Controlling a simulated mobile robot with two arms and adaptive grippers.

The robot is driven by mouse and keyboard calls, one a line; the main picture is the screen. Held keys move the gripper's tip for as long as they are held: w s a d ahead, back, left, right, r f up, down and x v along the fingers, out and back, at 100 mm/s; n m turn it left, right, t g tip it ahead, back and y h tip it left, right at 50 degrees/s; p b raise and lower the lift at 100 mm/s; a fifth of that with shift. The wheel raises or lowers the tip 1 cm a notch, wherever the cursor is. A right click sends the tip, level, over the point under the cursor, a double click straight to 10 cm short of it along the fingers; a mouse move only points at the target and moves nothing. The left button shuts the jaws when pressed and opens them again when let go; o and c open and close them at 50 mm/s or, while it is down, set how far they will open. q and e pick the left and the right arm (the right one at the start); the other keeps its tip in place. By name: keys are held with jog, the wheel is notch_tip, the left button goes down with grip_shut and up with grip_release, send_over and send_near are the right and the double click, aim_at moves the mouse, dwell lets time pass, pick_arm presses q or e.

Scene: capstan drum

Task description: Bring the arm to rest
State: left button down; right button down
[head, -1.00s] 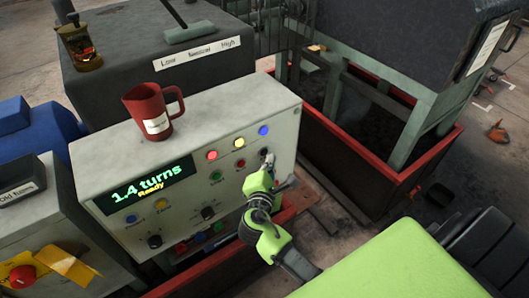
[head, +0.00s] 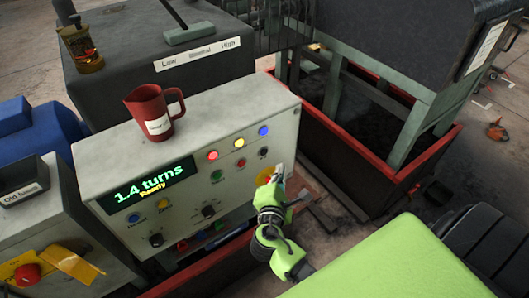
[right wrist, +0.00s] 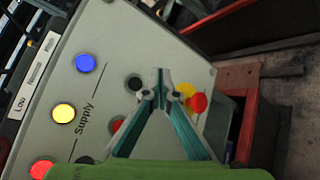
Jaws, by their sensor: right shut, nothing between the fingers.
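My right gripper (head: 277,172) is in front of the right end of the grey control panel (head: 125,235), with my green arm (head: 268,205) below it. In the right wrist view its two fingers (right wrist: 161,76) meet at the tips, shut and empty. Beyond the fingers are a black round control (right wrist: 133,84) and a red button on a yellow base (right wrist: 199,103); I cannot tell whether the tips touch anything. In the head view the gripper partly hides the yellow base (head: 265,175). My left gripper is not in view.
Red, yellow and blue lamps (head: 263,131) show above the controls. A red mug (head: 153,115) stands on top of the panel box. A red-rimmed bin (head: 400,185) lies to the right, with floor in front.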

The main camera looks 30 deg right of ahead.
jog(key=shift+f, duration=0.1)
dwell(0.5)
jog(key=s+a+f+m+g+y+b, duration=0.15)
jog(key=s+f, duration=0.25)
jog(key=f, duration=0.7)
jog(key=s+a+f+m+g+y, duration=0.1)
jog(key=s+a+f+g+y, duration=0.2)
jog(key=f, duration=0.8)
jog(key=s+a+f+m+g+y+b, duration=0.15)
jog(key=s+f, duration=0.35)
jog(key=f, duration=0.6)
jog(key=s+f+m+g+y, duration=0.1)
jog(key=s+f+m, duration=0.2)
jog(key=s+f, duration=0.3)
jog(key=s+a+f+m+g+y+b, duration=0.1)
jog(key=s+f, duration=0.5)
jog(key=s, duration=0.8)
jog(key=s+a+f+m+g+y, duration=0.1)
jog(key=s+f+m+g, duration=0.1)
jog(key=s+f+m, duration=0.4)
jog(key=s, duration=0.3)
jog(key=shift+s+a+f+g+y+b, duration=0.2)
jog(key=shift+s+f+g+y+b, duration=0.2)
